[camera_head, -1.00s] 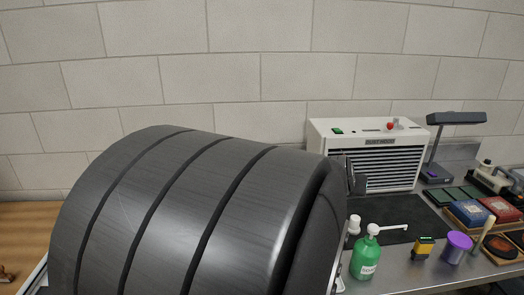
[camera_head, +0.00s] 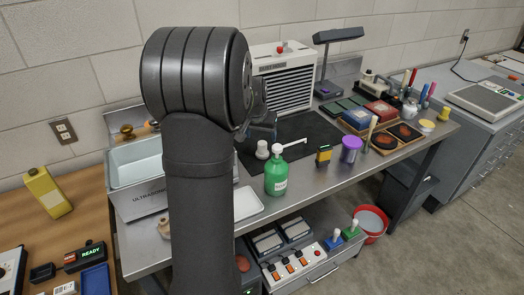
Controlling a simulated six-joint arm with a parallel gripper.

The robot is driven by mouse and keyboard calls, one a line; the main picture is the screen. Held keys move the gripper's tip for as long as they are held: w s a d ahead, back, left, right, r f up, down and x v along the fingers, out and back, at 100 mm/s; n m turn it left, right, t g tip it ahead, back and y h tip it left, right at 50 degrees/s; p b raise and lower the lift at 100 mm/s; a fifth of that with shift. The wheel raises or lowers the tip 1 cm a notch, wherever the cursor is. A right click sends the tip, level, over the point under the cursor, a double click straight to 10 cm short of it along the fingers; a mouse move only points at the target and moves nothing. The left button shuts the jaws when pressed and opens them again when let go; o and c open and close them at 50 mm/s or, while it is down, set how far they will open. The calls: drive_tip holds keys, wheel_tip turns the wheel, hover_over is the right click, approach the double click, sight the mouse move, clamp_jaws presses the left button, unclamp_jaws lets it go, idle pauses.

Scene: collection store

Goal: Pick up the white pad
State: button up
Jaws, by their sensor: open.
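I cannot make out a white pad for certain. A small white rounded piece (camera_head: 262,150) stands at the near left edge of the black mat (camera_head: 310,128). A flat white tray (camera_head: 248,205) lies on the steel bench, partly hidden behind my arm. My gripper (camera_head: 265,130) is open, small and dark over the mat, just above and behind the white piece. My arm hides part of it, and I see nothing held in it.
A green pump bottle (camera_head: 276,172) stands close to the white piece, its spout reaching right. A yellow-black device (camera_head: 323,155) and a purple cup (camera_head: 351,149) stand farther right. A white slatted machine (camera_head: 285,75) stands behind the mat. An ultrasonic bath (camera_head: 135,165) is at left.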

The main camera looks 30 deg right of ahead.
sight(262, 143)
drive_tip(key=x, duration=0.9)
drive_tip(key=shift+r, duration=0.1)
drive_tip(key=c, duration=1.1)
